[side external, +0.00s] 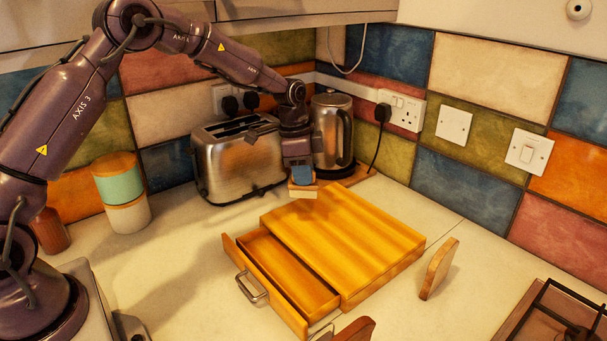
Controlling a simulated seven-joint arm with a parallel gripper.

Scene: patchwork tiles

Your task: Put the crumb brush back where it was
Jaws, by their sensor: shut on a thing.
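My gripper (301,171) points down in front of the toaster and kettle. It is shut on a small block-like thing with a wooden part and a pale underside, which looks like the crumb brush (303,191). A blue patch shows between the jaws; I cannot tell whether it belongs to the brush. The brush is near the back left corner of a wooden board-topped box (345,238), and appears held above the counter. The box's drawer (290,276) is pulled out at the front left, and its visible inside looks empty.
A steel toaster (238,160) and kettle (331,130) stand behind my gripper. A wooden piece (438,268) stands upright right of the box; another (355,331) is at the bottom edge. Jars (122,192) stand left. A black rack (565,318) is lower right.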

